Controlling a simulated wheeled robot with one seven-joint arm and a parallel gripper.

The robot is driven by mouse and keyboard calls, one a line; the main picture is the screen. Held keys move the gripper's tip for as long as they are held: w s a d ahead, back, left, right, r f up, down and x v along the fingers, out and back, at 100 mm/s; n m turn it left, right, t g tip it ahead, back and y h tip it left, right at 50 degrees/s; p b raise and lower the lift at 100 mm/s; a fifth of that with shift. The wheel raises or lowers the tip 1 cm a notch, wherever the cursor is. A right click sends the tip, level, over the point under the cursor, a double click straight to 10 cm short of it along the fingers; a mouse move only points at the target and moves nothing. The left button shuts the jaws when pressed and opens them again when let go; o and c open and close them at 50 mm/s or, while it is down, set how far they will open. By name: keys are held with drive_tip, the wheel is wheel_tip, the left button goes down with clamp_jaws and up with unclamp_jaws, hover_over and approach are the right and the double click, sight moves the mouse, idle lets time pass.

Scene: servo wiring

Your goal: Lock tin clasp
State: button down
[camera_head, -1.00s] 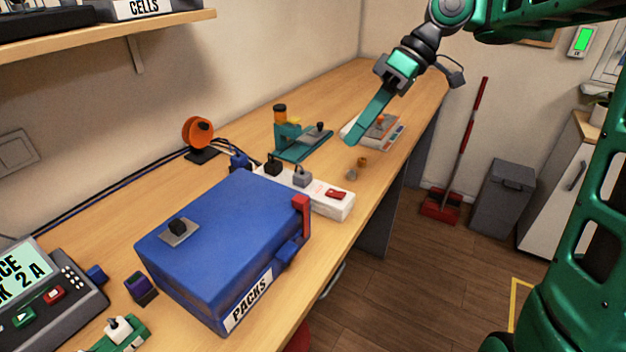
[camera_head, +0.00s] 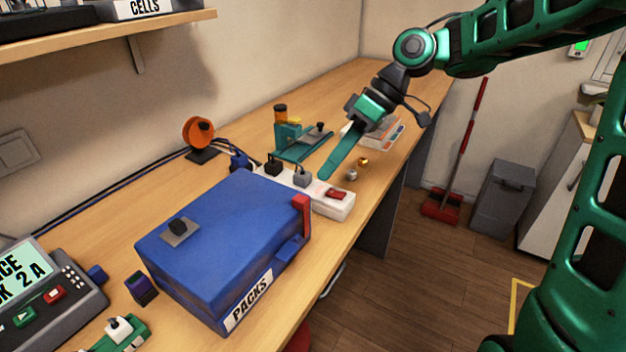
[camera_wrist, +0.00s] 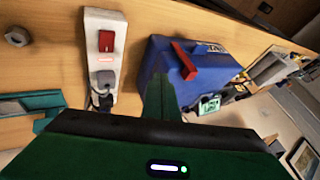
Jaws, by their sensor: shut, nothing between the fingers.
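The blue tin (camera_head: 215,235), labelled PACKS, stands on the bench with its lid down. A red clasp (camera_head: 301,215) sits at its right front corner and sticks up at the lid's edge. A blue catch block (camera_head: 291,248) is on the front face below it. In the wrist view the tin (camera_wrist: 165,65) is ahead of the fingers, with the red clasp (camera_wrist: 184,62) angled across its near side. My gripper (camera_head: 325,175) is shut and empty, above the power strip behind the tin, apart from the clasp. It also shows in the wrist view (camera_wrist: 158,80).
The white power strip (camera_head: 330,206) with plugs and a red switch lies right behind the tin. A teal tool (camera_head: 298,143), an orange reel (camera_head: 199,134) and small metal parts (camera_head: 352,174) are farther back.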

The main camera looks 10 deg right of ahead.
sight(303, 198)
drive_tip(key=s+a, duration=0.1)
drive_tip(key=s+a+f, duration=0.1)
drive_tip(key=s+a, duration=0.1)
drive_tip(key=shift+s+a+f, duration=0.1)
drive_tip(key=shift+s+a, duration=0.05)
idle(0.4)
drive_tip(key=shift+s+a, duration=0.85)
drive_tip(key=shift+s, duration=0.3)
drive_tip(key=w+d, duration=0.2)
drive_tip(key=w, duration=0.1)
drive_tip(key=shift+w+d, duration=0.25)
drive_tip(key=shift+d, duration=0.1)
drive_tip(key=v, duration=0.9)
drive_tip(key=shift+d+r, duration=0.15)
drive_tip(key=shift+r, duration=0.25)
